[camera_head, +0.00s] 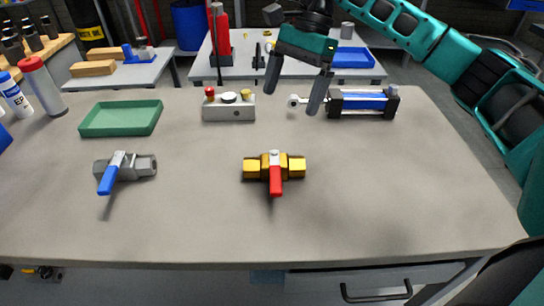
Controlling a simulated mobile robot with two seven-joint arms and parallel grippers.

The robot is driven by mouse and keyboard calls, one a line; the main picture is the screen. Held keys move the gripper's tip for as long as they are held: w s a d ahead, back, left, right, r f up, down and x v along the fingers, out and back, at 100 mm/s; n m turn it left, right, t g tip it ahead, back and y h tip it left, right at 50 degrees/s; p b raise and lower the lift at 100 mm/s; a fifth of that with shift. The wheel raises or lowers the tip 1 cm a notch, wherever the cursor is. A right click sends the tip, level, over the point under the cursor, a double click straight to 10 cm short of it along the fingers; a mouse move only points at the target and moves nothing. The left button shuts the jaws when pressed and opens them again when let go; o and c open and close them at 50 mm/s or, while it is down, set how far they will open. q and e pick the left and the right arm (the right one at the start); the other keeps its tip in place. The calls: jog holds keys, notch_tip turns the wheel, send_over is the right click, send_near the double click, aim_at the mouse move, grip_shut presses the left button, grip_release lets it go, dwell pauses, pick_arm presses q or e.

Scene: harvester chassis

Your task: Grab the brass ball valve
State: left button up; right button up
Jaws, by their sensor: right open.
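The brass ball valve (256,168) lies near the middle of the grey table. It has a gold-coloured body with a red handle (275,180) pointing toward the front edge. My right gripper (293,97) comes in from the upper right, with its two dark fingers spread apart and pointing down. It is empty, above and behind the brass valve, and apart from it. A second valve, silver with a blue handle (111,175), lies to the left on the same table. My left gripper is not in view.
A green tray (121,118) is at the back left. A metal block with coloured knobs (229,108) stands at the back middle. Bottles (43,88) stand at the left edge. The front right of the table (400,190) is clear.

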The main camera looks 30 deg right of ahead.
send_over(275, 153)
jog(key=w+d, duration=0.1)
jog(key=d, duration=0.1)
notch_tip(275, 153, down, 7)
jog(key=shift+w+r, duration=0.15)
jog(key=shift+s+x, duration=0.15)
jog(key=shift+x, duration=1.15)
jog(key=shift+s+x, duration=0.15)
jog(key=shift+x, duration=1.15)
jog(key=shift+d, duration=0.1)
jog(key=c, duration=1.5)
jog(key=shift+w+r, duration=0.1)
jog(key=shift+c, duration=0.2)
jog(key=shift+r, duration=0.1)
